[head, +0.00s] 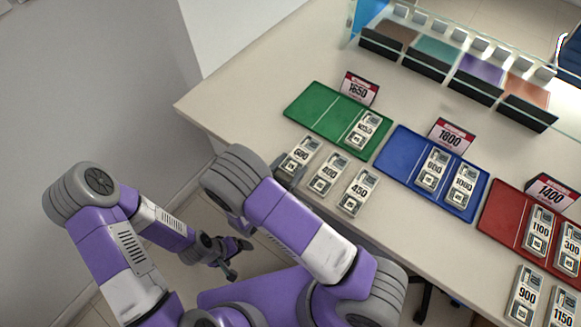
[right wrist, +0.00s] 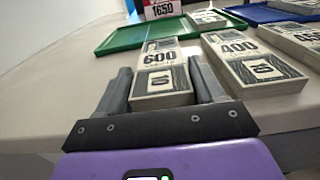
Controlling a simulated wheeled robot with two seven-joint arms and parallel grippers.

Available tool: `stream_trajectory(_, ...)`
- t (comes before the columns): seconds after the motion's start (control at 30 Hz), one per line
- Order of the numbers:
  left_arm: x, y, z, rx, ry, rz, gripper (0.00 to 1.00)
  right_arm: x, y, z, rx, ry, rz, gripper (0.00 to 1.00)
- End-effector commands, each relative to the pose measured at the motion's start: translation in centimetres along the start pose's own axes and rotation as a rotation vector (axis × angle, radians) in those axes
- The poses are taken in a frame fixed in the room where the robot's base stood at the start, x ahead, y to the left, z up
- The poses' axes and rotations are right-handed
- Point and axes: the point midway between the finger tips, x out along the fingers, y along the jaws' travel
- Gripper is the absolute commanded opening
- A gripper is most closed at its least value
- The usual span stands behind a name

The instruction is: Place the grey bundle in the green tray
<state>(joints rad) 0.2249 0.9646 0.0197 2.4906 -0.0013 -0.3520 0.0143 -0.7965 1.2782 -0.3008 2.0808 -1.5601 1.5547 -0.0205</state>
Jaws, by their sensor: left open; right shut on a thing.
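The green tray (head: 312,104) lies on the counter; its left compartment is empty, and a bundle (head: 364,129) lies in its right one. In front of it a row of grey bundles lies on the counter, marked 600 (head: 302,154), 400 (head: 328,174) and 450 (head: 358,191). My right gripper (right wrist: 163,88) is shut on the 600 bundle (right wrist: 160,62), with a finger on each side. The bundle seems to be at counter level; I cannot tell whether it touches. My left gripper (head: 232,258) is open and empty, off the counter's front edge.
The 400 bundle (right wrist: 250,62) is close to the right of my right gripper. A 1650 sign (head: 359,88) stands behind the green tray. A blue tray (head: 397,154) and a red tray (head: 500,207) with bundles lie to the right. The counter's left end is clear.

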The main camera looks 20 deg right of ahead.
Motion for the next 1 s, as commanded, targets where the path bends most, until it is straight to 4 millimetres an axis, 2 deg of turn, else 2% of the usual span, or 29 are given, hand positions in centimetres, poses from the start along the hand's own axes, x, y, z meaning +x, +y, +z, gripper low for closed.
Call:
stream_trajectory(0.37,0.4,-0.1,0.0,0.0,0.0,0.0,0.89,0.0,0.0,-0.5,0.0,-0.001,0.0,0.36)
stream_trajectory(0.4,0.3,-0.1,0.0,0.0,0.0,0.0,0.89,0.0,0.0,-0.3,0.0,0.0,0.0,0.74)
stream_trajectory(0.53,0.2,-0.1,0.0,0.0,0.0,0.0,0.89,0.0,0.0,-0.3,0.0,0.0,0.0,0.93)
stream_trajectory(0.87,0.3,-0.1,0.0,0.0,0.0,0.0,0.89,0.0,0.0,-0.3,0.001,0.002,-0.001,0.93)
stream_trajectory(1.0,0.3,-0.1,0.0,0.0,0.0,0.0,0.89,-1.2,0.3,-0.3,0.001,0.001,-0.006,0.93)
